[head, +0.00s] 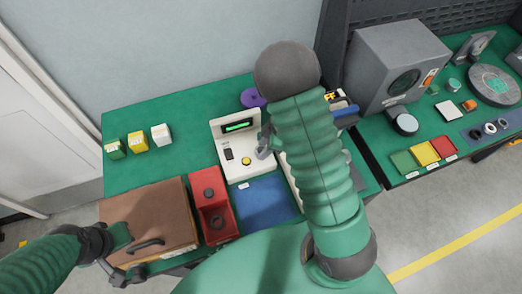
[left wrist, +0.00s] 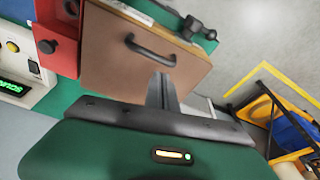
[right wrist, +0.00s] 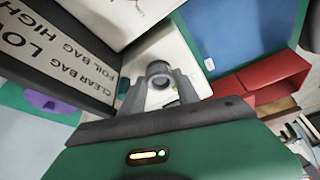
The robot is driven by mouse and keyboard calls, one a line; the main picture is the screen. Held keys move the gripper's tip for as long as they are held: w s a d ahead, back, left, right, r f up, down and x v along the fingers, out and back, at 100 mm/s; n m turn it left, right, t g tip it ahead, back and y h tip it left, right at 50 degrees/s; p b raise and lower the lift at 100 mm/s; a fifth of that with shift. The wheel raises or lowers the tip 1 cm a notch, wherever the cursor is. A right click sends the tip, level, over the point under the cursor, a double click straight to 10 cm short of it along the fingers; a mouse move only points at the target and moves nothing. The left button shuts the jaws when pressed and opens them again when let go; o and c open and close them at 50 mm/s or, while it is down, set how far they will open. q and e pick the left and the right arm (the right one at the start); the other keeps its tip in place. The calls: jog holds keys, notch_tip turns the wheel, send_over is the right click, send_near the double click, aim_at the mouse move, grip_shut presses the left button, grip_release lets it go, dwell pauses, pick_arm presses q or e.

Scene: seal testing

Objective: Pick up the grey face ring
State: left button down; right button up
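The white device (head: 239,163) with a green display stands mid-table. A blue mat (head: 264,200), a red holder (head: 210,190) and a brown case (head: 150,215) lie in front.

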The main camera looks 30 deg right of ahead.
aim_at(257, 150)
grip_shut()
